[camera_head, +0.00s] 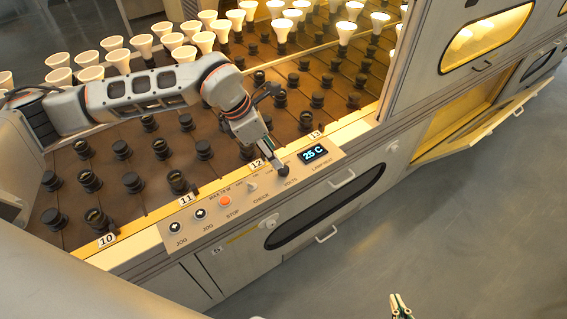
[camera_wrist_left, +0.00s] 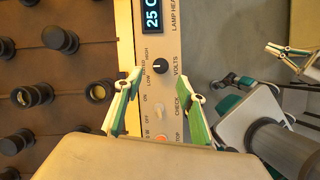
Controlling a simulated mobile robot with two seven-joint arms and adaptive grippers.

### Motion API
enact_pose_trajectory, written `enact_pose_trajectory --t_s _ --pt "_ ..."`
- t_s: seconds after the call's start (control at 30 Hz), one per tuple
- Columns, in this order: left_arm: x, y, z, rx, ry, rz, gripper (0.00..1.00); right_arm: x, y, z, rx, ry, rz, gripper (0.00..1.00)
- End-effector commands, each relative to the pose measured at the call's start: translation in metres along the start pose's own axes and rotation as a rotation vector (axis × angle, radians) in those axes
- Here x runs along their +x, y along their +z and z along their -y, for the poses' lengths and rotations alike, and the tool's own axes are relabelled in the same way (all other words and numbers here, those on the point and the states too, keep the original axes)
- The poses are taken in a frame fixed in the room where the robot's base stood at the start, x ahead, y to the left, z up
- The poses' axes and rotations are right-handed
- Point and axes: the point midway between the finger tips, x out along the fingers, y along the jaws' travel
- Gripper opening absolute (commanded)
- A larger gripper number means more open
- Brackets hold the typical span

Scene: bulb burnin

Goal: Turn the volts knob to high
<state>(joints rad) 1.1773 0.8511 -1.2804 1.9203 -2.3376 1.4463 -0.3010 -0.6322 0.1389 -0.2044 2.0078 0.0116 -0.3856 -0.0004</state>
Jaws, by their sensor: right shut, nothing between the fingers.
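The black volts knob (camera_wrist_left: 160,66) sits on the beige control panel (camera_wrist_left: 169,92) in the left wrist view. Its white pointer faces left, about toward the middle label, between LOW and HIGH. In the head view the knob (camera_head: 284,171) shows small and dark, close to my left gripper's tip. My left gripper (camera_wrist_left: 162,82) is open, its green-padded fingers spread over the panel near the knob, with nothing between them that I can see held. Contact with the knob cannot be told. My right gripper (camera_head: 400,303) is shut and empty at the bottom of the head view, away from the panel.
The display (camera_head: 315,153) reads 25 C beside the knob. The check switch (camera_head: 252,187), orange stop button (camera_head: 225,201) and two jog buttons (camera_head: 200,214) line the panel. Behind stand many sockets and white bulbs (camera_head: 144,45). An open hatch door (camera_head: 485,130) juts out at right.

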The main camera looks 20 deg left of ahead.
Motion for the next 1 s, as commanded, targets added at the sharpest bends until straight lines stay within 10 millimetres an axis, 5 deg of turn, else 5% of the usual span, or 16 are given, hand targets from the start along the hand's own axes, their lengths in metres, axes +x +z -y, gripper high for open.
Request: enact_pose_trajectory --t_s 0.43,0.87,1.0 --pt "0.064 -0.001 0.002 0.0 -0.004 -0.001 0.4 0.004 0.011 -0.002 -0.009 0.005 0.012 0.0" --pt "0.074 0.001 0.001 0.0 -0.002 0.001 0.4 0.004 0.007 -0.004 -0.011 0.007 0.004 0.0" --pt "0.074 0.001 0.002 0.0 -0.002 0.001 0.06 0.004 0.006 -0.004 -0.011 0.007 0.004 0.0"
